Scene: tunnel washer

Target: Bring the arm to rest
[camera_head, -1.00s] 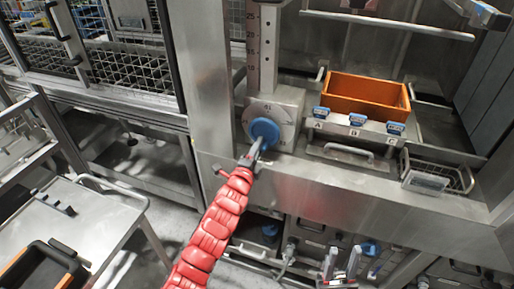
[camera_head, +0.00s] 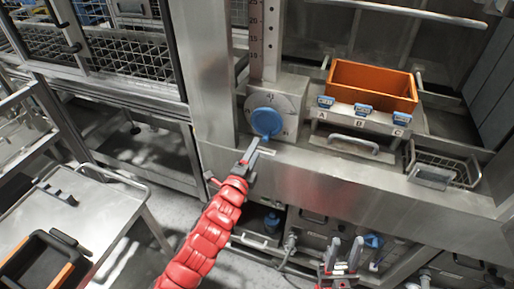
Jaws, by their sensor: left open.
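My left gripper (camera_head: 256,150), on the red padded arm, is open just below and in front of a round blue knob (camera_head: 266,122). A small gap seems to show between its fingertips and the knob. The knob sits on a grey dial plate (camera_head: 288,105) with small marks, under a vertical scale (camera_head: 264,45). My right gripper (camera_head: 344,252) is low at the bottom, with its two fingers apart and nothing visible between them. Most of the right arm is out of frame.
An orange bin (camera_head: 372,90) stands behind blue-tabbed levers (camera_head: 364,109) marked with letters. A wire basket (camera_head: 445,170) is to their right. A steel front ledge (camera_head: 330,185) runs below. At left are a metal cart (camera_head: 85,215) and a black-orange tray (camera_head: 45,265).

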